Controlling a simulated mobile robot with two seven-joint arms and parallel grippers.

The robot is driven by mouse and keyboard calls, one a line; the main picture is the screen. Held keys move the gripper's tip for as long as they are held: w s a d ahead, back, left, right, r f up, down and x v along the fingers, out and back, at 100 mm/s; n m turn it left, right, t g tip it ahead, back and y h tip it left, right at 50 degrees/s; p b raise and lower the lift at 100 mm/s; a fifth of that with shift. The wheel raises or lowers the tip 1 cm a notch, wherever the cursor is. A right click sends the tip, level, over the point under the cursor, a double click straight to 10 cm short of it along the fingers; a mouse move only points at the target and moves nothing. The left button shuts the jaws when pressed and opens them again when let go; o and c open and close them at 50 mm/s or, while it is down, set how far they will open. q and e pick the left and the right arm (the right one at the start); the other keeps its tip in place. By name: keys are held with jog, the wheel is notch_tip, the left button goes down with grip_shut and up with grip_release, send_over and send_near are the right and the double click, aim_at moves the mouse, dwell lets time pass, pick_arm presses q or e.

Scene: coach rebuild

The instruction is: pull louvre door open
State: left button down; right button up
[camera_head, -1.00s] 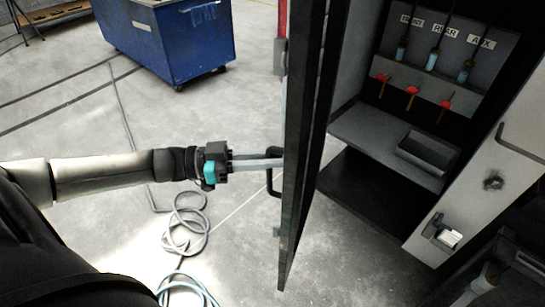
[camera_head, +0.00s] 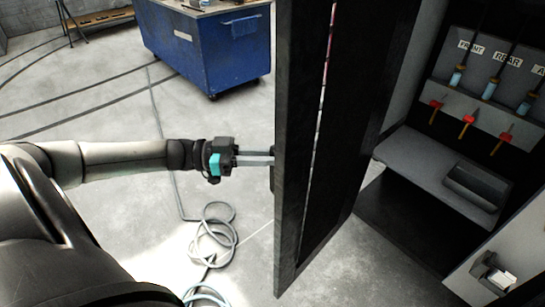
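The louvre door (camera_head: 335,150) is a dark upright panel. It stands swung open, with the cabinet's inside showing to its right. Its dark handle (camera_head: 272,172) shows only as a sliver at the door's left edge. My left gripper (camera_head: 268,157) reaches in from the left with its two pale fingers close together at the handle. It appears shut on the handle, though the door edge hides the fingertips. My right gripper is not in view.
The open cabinet holds a grey shelf (camera_head: 420,165) with a small tray, and red-handled valves (camera_head: 467,120) under labels. A blue wheeled cart (camera_head: 205,48) stands behind. A coiled hose (camera_head: 215,235) lies on the floor below my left arm.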

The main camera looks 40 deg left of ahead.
pick_arm(q)
jog(key=c, duration=0.8)
grip_release()
jog(key=shift+w, duration=0.1)
jog(key=shift+c, duration=0.2)
jog(key=v, duration=1.5)
jog(key=shift+p, duration=0.3)
jog(key=shift+a, duration=0.1)
